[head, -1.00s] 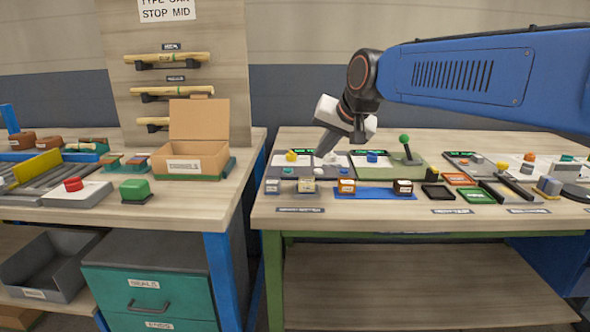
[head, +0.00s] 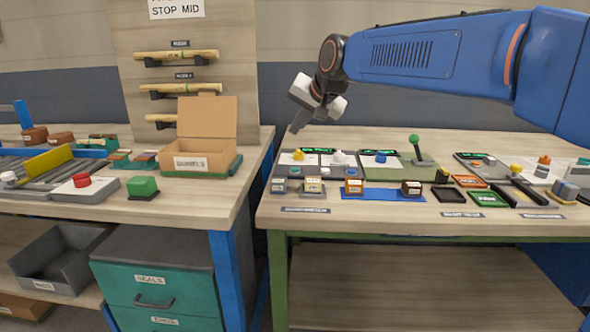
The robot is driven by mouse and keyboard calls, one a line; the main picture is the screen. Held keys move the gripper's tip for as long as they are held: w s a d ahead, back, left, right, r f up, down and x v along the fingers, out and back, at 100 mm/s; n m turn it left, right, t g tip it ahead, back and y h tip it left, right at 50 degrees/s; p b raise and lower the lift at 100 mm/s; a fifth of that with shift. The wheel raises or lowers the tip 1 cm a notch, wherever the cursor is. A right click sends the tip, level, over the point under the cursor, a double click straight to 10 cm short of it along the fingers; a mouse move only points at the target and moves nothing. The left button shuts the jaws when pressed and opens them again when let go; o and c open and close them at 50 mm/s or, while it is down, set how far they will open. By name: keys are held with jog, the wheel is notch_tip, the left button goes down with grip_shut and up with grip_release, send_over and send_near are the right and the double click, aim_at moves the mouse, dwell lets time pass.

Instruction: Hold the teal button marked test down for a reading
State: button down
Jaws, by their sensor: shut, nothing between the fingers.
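My gripper (head: 295,130) is shut and empty, pointing down in the air above the back left of the right bench. It is well to the left of the teal button and apart from the panels. Below and right of it are panels with a yellow knob (head: 298,155), a white knob (head: 338,157) and a blue knob (head: 381,157).
A green-topped lever (head: 414,140) stands up behind small blocks and trays. A blue mat (head: 383,195) lies at the front. The left bench holds a red button (head: 82,180), a green block (head: 141,186) and an open cardboard box (head: 203,158). A gap separates the benches.

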jog(key=shift+f, duration=4.35)
jog(key=shift+f, duration=0.1)
jog(key=shift+f, duration=0.25)
jog(key=shift+f, duration=0.4)
jog(key=shift+r, duration=0.1)
dwell(1.2)
jog(key=shift+r, duration=0.7)
jog(key=shift+r, duration=2.5)
